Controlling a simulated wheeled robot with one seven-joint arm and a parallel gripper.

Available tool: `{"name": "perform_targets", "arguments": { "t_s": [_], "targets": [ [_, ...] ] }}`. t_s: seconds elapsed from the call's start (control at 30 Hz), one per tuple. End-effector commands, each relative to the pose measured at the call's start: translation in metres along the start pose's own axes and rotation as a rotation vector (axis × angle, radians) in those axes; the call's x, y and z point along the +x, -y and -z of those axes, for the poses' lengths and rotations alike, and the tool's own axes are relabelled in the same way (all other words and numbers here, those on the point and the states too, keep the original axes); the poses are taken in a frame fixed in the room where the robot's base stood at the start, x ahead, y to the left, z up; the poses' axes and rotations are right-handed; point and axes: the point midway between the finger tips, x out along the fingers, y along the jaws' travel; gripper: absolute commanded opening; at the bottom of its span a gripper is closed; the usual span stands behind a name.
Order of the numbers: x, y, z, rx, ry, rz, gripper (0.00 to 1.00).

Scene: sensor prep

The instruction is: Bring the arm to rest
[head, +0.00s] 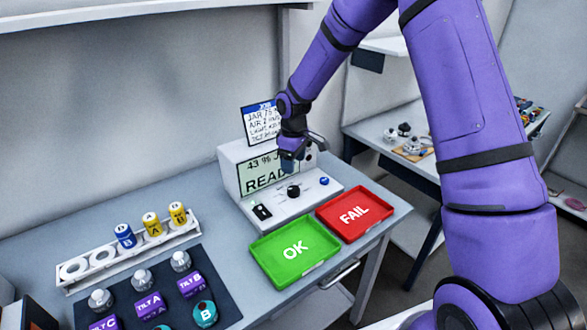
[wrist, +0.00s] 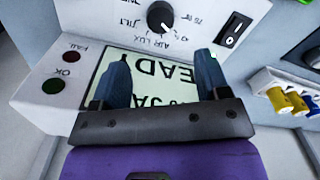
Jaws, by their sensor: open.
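My purple arm reaches over the bench in the head view, and my gripper (head: 287,164) hangs in front of the instrument box (head: 228,167). In the wrist view my gripper (wrist: 160,76) shows two blue fingers spread apart with nothing between them. Behind the fingers is the box's screen (wrist: 148,74), with large letters that read READY and appear upside down. The black dial (wrist: 160,17) and the rocker switch (wrist: 233,29) lie beyond the fingertips. I cannot tell whether the fingers touch the box.
A green OK tray (head: 265,266) and a red FAIL tray (head: 372,207) lie in front of the box. A white rack (head: 100,258) holds a blue and two yellow jars. A dark mat (head: 222,290) carries several labelled blocks. A side table (head: 375,135) stands behind right.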

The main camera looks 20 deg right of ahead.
Motion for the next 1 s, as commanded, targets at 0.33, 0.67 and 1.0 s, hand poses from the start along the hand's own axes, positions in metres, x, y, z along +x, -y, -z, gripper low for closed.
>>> {"name": "perform_targets", "arguments": {
  "t_s": [0.33, 0.67, 1.0],
  "targets": [
    [-0.001, 0.0, 0.0, 0.0, 0.0, 0.0, 0.69],
    [-0.038, 0.004, -0.013, 0.041, -0.011, -0.033, 0.69],
    [-0.145, 0.031, -0.068, 0.198, -0.059, -0.126, 0.69]
  ]
}}
